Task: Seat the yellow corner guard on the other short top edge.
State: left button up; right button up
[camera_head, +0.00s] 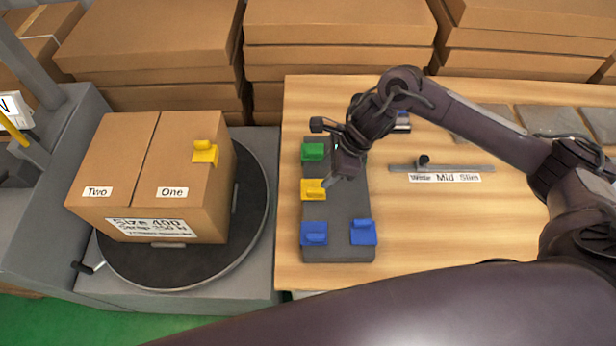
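A cardboard box (185,180) stands on a round dark turntable (258,215) at the left. One yellow corner guard (205,153) sits on the box's right top edge. A second yellow corner guard (312,190) is on the grey holder (340,215) on the wooden table. My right gripper (331,181) points down at the right side of this second guard, very close to it. Its fingers are small and partly hidden by the wrist, so I cannot tell whether they are open or grip the guard. My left gripper is not in view.
A grey bar (440,168) labelled "Wide Mid Slim" lies to the right. Grey plates (485,122) lie at the table's back right. Stacked flat cartons (340,25) stand behind.

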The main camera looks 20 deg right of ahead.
aim_at(313, 190)
jog(key=shift+s+a+f, duration=0.15)
jog(key=shift+a+f, duration=0.1)
jog(key=shift+f, duration=0.25)
jog(key=shift+a+f+p, duration=0.2)
jog(key=shift+f+p, duration=0.05)
jog(key=shift+p, duration=0.15)
jog(key=shift+s+a+f+p, duration=0.1)
jog(key=shift+a+f+p, duration=0.2)
jog(key=shift+f+p, duration=0.25)
jog(key=shift+s+a+f+p, duration=0.1)
jog(key=shift+a+f+p, duration=0.2)
jog(key=shift+f+p, duration=0.2)
jog(key=shift+x, duration=1.15)
jog(key=shift+w+f, duration=0.2)
jog(key=shift+f, duration=0.1)
jog(key=c, duration=0.4)
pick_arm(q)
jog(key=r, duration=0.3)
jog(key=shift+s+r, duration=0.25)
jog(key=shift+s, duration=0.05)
pick_arm(e)
grip_shut()
